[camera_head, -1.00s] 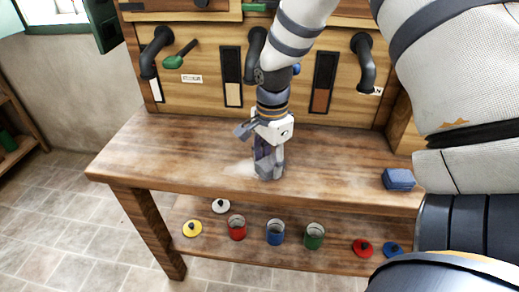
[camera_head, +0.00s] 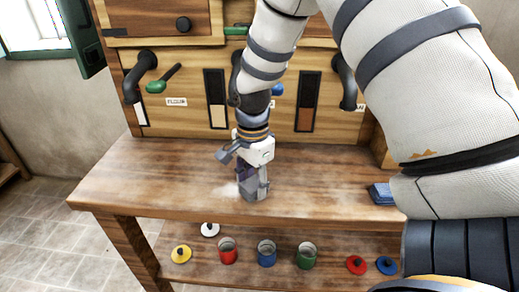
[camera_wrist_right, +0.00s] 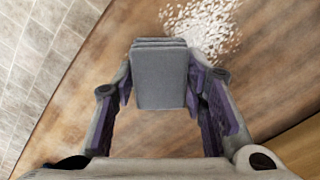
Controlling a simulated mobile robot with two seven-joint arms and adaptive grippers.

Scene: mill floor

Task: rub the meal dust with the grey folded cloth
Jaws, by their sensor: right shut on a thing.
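The grey folded cloth (camera_wrist_right: 160,78) is pinched between the fingers of my right gripper (camera_wrist_right: 160,90) in the right wrist view. In the head view my right gripper (camera_head: 252,186) points down at the wooden bench top, and the cloth is mostly hidden by the fingers there. The meal dust (camera_wrist_right: 203,24) is a white speckled patch just beyond and to the right of the cloth in the wrist view. In the head view the dust (camera_head: 226,188) is a pale smear left of the gripper. I cannot tell whether the cloth touches the wood. My left gripper is out of view.
The bench top (camera_head: 150,172) is mostly clear. A blue folded cloth (camera_head: 381,193) lies at its right, partly behind my arm. On the shelf below stand red (camera_head: 228,252), blue (camera_head: 266,254) and green (camera_head: 306,257) canisters with several loose lids. Pipes and a green lever (camera_head: 163,80) project behind.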

